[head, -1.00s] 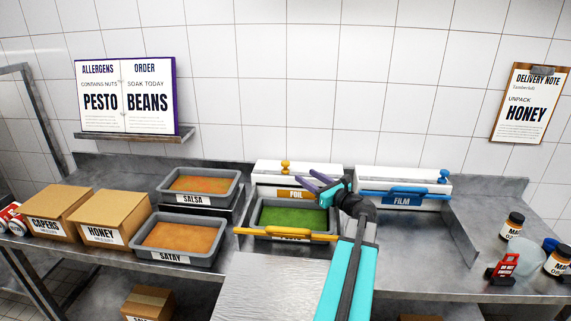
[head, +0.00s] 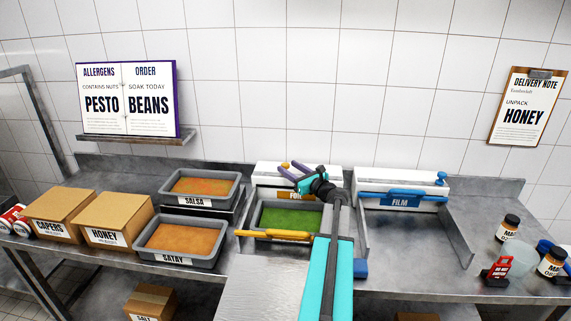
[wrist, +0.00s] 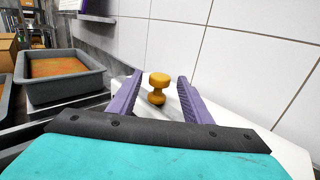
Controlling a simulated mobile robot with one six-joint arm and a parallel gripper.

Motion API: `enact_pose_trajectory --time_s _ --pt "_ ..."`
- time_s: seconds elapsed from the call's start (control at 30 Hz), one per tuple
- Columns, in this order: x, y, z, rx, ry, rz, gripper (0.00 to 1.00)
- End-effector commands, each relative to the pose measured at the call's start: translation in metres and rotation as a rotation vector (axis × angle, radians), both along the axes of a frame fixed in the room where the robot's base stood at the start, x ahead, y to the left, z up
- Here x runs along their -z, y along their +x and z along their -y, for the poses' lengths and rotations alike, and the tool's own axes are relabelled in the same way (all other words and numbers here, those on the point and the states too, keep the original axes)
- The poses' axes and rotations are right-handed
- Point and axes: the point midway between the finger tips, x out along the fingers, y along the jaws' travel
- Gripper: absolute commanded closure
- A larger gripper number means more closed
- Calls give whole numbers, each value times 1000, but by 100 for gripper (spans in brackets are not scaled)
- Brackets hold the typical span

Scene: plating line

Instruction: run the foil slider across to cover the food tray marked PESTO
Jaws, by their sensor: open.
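The white FOIL dispenser (head: 262,181) stands behind the pesto tray, with a yellow knob (head: 284,165) on its top. The knob (wrist: 157,88) shows in the wrist view between the two purple fingers. My gripper (head: 290,170) is open above the dispenser, a finger to either side of the knob with gaps, not clamping it. The grey tray of green food (head: 290,217) sits in front, its top uncovered. A yellow bar (head: 275,234) lies across its front edge and hides its label. My arm hides the tray's right side and part of the FOIL label.
The white FILM dispenser (head: 405,177) with a blue handle stands to the right. SALSA (head: 236,190) and SATAY (head: 215,245) trays stand to the left. Boxes are farther left; jars (head: 508,228) are at the right. The tiled wall rises close behind.

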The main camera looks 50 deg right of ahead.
Motion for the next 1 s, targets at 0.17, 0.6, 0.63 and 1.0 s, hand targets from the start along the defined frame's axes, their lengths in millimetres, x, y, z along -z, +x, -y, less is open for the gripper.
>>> enact_pose_trajectory --time_s 0.17,0.6,0.63,1.0 --pt "-1 20 6 0 1 -1 55" --pt "1 31 7 1 1 -1 55" --pt "1 31 7 1 1 -1 55" --pt "0 31 8 1 1 0 100"
